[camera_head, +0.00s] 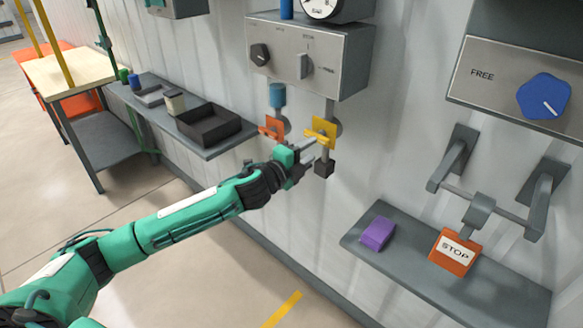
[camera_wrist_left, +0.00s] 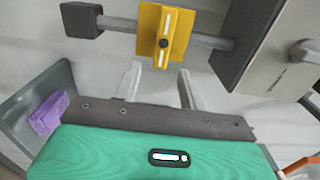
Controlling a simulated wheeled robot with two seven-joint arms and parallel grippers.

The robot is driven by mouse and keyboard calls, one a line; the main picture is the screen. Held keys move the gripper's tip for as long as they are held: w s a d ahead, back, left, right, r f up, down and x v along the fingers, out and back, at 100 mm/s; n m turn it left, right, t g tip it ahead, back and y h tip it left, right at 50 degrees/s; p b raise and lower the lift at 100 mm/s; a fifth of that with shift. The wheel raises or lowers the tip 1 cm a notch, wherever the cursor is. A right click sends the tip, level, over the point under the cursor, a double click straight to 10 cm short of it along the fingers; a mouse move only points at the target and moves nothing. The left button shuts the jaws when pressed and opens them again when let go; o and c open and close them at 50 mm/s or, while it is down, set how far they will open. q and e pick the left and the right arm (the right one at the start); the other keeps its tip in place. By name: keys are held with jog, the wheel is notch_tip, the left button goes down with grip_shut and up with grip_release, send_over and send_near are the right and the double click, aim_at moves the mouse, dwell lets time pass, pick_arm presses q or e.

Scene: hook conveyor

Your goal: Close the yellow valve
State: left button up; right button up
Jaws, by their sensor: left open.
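The yellow valve (camera_head: 325,127) sits on a vertical pipe below a grey wall panel in the head view. In the left wrist view the valve (camera_wrist_left: 152,30) is at the top centre, a yellow piece with white marks and a dark centre, lying across the pipe. My left gripper (camera_head: 315,150) is just in front of and slightly below the valve. In the left wrist view the open fingers (camera_wrist_left: 160,82) point at the valve, with its lower end near the gap between the tips. Nothing is held. Whether a fingertip touches the valve cannot be told. My right gripper is not in view.
An orange valve (camera_head: 270,127) is close on the left. A black block (camera_head: 324,168) ends the pipe below. A shelf (camera_head: 215,148) with a black tray (camera_head: 208,124) is left. A lower right shelf (camera_head: 400,262) holds a purple block (camera_head: 378,233) and an orange STOP sign (camera_head: 455,251).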

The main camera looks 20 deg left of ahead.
pick_arm(q)
jog(key=b+v, duration=0.1)
jog(key=v, duration=0.5)
jog(key=shift+s+b, duration=0.35)
jog(key=shift+b, duration=0.05)
